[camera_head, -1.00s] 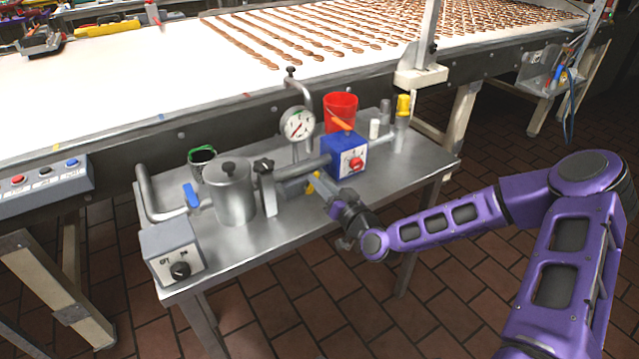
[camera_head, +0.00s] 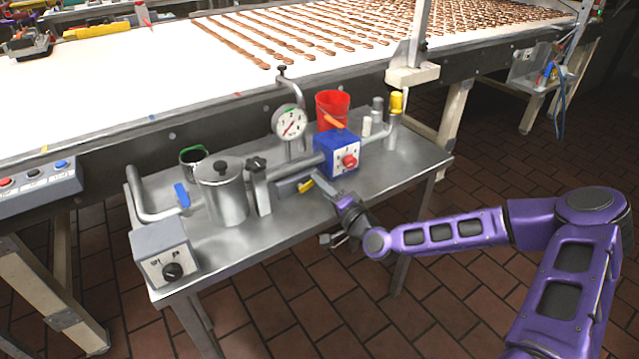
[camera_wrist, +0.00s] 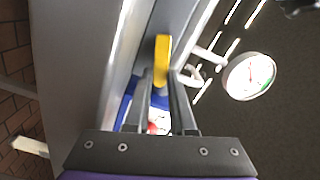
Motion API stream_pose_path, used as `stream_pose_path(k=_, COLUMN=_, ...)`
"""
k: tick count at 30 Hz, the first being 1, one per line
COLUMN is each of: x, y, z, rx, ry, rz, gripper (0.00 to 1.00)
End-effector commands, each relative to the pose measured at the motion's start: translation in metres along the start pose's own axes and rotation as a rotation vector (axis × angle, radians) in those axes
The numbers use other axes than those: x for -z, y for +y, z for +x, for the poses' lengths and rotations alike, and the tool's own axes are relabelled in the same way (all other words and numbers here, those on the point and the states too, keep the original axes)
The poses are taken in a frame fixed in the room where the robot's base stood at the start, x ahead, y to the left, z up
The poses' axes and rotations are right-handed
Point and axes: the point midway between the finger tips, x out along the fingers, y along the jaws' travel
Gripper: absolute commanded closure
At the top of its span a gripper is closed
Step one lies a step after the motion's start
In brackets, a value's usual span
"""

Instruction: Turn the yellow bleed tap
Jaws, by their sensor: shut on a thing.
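The yellow bleed tap (camera_head: 306,186) is a small yellow lever on a grey metal block, below the pipe and left of the blue box on the steel table. In the wrist view the yellow tap (camera_wrist: 162,58) stands upright in the picture at the fingertips. My gripper (camera_head: 318,189) reaches in from the front right, low over the table. Its two fingers (camera_wrist: 162,75) are shut on the tap, with its lower end between them. The exact contact is small and partly hidden by the fingers.
A pressure gauge (camera_head: 289,122) stands behind the tap. A blue box with a red knob (camera_head: 349,161) is close on the right. A steel pot (camera_head: 222,192) is on the left. The table's front edge (camera_head: 250,253) is clear; a conveyor (camera_head: 130,75) runs behind.

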Motion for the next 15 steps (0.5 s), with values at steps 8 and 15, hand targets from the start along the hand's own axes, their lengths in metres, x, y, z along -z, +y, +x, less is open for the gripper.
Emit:
stream_pose_path(k=8, x=-0.0013, y=0.0057, z=-0.0002, rx=-0.001, ry=-0.002, rz=0.135, gripper=1.00)
stream_pose_path(k=15, x=-0.0016, y=0.0074, z=-0.0003, rx=-0.001, ry=-0.002, rz=0.180, gripper=1.00)
